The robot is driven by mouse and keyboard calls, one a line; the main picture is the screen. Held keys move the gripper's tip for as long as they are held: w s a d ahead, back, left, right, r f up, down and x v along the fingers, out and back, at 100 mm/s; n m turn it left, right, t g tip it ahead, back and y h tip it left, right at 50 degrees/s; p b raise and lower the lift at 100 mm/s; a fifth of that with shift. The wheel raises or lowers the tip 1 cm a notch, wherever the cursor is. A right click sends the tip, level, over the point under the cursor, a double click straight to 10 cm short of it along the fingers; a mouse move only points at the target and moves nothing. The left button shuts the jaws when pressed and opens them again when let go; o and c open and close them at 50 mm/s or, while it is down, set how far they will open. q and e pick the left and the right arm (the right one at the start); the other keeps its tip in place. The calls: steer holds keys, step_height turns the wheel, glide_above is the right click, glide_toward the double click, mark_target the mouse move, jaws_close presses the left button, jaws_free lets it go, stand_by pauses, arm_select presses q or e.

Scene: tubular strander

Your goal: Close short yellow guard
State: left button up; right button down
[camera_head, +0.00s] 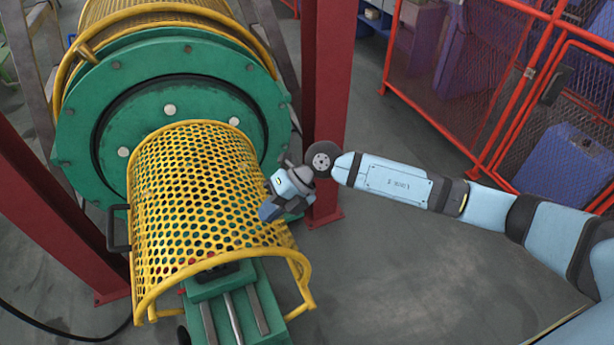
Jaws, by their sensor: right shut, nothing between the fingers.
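The short yellow guard (190,185) is a curved perforated sheet with a tubular yellow rim. It arches over the green machine bed in front of the large green disc. A black handle (118,228) sticks out on its left side. My right gripper (268,211) is shut and empty at the guard's right side. It overlaps the guard's edge in the picture; I cannot tell whether it touches. My left gripper is not in view.
The green disc (75,125) and a longer yellow guard (150,12) stand behind. Red posts (325,85) (45,215) rise on both sides. The green bed (235,305) has metal rails. A red mesh fence (500,100) is at the upper right. The floor at the lower right is clear.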

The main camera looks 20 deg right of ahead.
mark_target(233, 232)
steer(key=a+h, duration=0.1)
steer(key=a, duration=0.1)
steer(key=a+f+p, duration=0.1)
steer(key=a, duration=0.2)
steer(key=a+h+p, duration=0.1)
steer(key=a, duration=0.1)
steer(key=shift+s+a+f+h, duration=0.1)
steer(key=shift+a+f+h, duration=0.2)
steer(key=shift+a+f, duration=0.1)
arm_select(q)
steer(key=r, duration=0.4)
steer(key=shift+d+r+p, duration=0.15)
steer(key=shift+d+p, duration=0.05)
steer(key=shift+p, duration=0.1)
arm_select(e)
steer(key=a+f+h, duration=0.3)
steer(key=a+f, duration=0.2)
steer(key=a, duration=0.2)
steer(key=shift+s+a+f, duration=0.15)
steer(key=shift+s, duration=0.15)
